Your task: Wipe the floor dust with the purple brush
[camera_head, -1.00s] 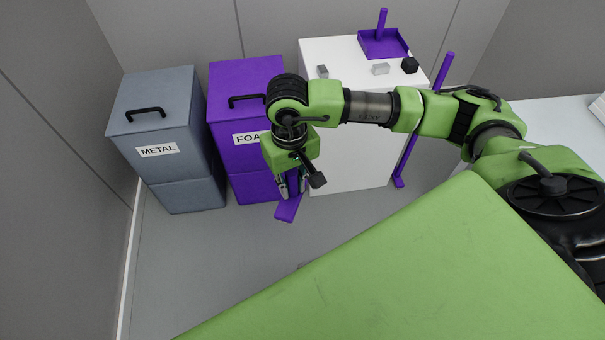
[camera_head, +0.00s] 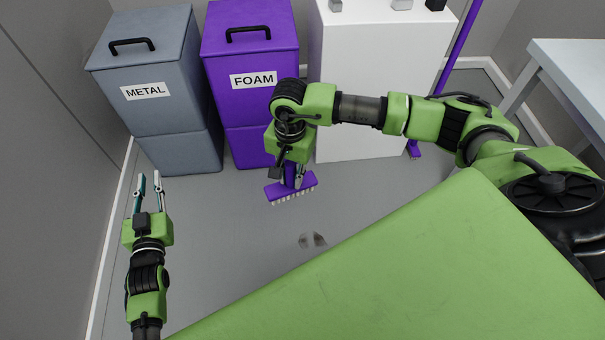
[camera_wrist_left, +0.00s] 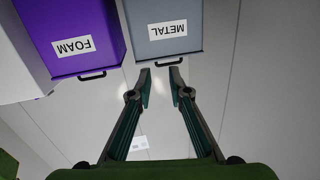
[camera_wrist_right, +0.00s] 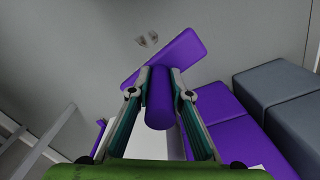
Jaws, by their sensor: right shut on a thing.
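The purple brush (camera_head: 291,189) hangs bristles down from my right gripper (camera_head: 294,176), in front of the purple bin. In the right wrist view my right gripper (camera_wrist_right: 160,72) is shut on the brush's round handle (camera_wrist_right: 159,98), with the flat brush head (camera_wrist_right: 172,55) beyond it. Whether the bristles touch the floor I cannot tell. The dust, a small grey patch (camera_head: 313,240), lies on the floor nearer to me and right of the brush; it also shows in the right wrist view (camera_wrist_right: 147,40). My left gripper (camera_head: 149,177) is open and empty, left of the brush; its parted fingers show in the left wrist view (camera_wrist_left: 160,75).
A grey METAL bin (camera_head: 150,92), a purple FOAM bin (camera_head: 250,80) and a white cabinet (camera_head: 365,85) stand along the back. A long purple-handled tool (camera_head: 458,48) stands right of the cabinet. A white table (camera_head: 575,65) is at right. Floor between my grippers is clear.

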